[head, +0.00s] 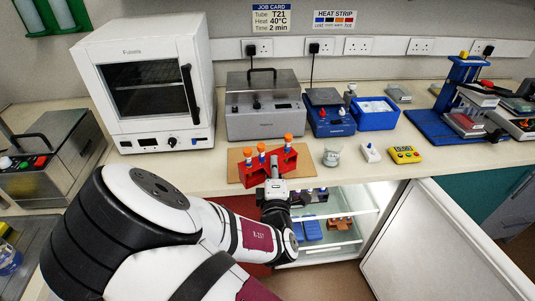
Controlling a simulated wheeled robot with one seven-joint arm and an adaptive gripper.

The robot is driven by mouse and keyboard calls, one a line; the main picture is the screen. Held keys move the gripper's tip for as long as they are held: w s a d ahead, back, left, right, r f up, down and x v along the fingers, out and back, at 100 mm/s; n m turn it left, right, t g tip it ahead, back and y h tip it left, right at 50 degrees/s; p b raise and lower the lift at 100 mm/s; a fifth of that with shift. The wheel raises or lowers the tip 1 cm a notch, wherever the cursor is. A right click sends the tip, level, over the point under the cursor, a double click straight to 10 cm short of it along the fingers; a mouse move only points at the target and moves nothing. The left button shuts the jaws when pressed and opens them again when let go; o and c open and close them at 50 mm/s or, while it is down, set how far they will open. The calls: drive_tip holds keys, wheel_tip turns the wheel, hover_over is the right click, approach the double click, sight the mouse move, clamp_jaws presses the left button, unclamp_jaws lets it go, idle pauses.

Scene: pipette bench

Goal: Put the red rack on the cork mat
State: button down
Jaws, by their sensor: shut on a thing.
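The red rack (253,179) holds several tubes with orange caps and stands upright over the cork mat (235,158) near the bench's front edge. I cannot tell whether it rests on the mat or hangs just above it. My gripper (275,182) is shut on the front of the rack, reaching in from the bench's front side. The rack and gripper hide much of the mat; its left and back parts show.
A white oven (150,85) and a steel lidded bath (265,110) stand behind. A small jar (332,155) and a yellow timer (404,154) lie to the right. Below, a fridge with its door (430,245) open holds more racks.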

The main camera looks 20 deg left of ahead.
drive_tip(key=w+a+b, duration=0.2)
drive_tip(key=w+a+f+b, duration=0.1)
drive_tip(key=w+a+b, duration=0.1)
drive_tip(key=w, duration=0.1)
drive_tip(key=w+a+b, duration=0.2)
drive_tip(key=w, duration=0.1)
drive_tip(key=shift+a+f, duration=0.15)
drive_tip(key=shift+a, duration=0.05)
drive_tip(key=shift+w+a+b, duration=0.7)
drive_tip(key=shift+w+a, duration=0.1)
wheel_tip(320, 180, down, 4)
drive_tip(key=b, duration=0.3)
drive_tip(key=shift+w+r, duration=0.15)
drive_tip(key=shift+r, duration=0.15)
drive_tip(key=c, duration=1.8)
unclamp_jaws()
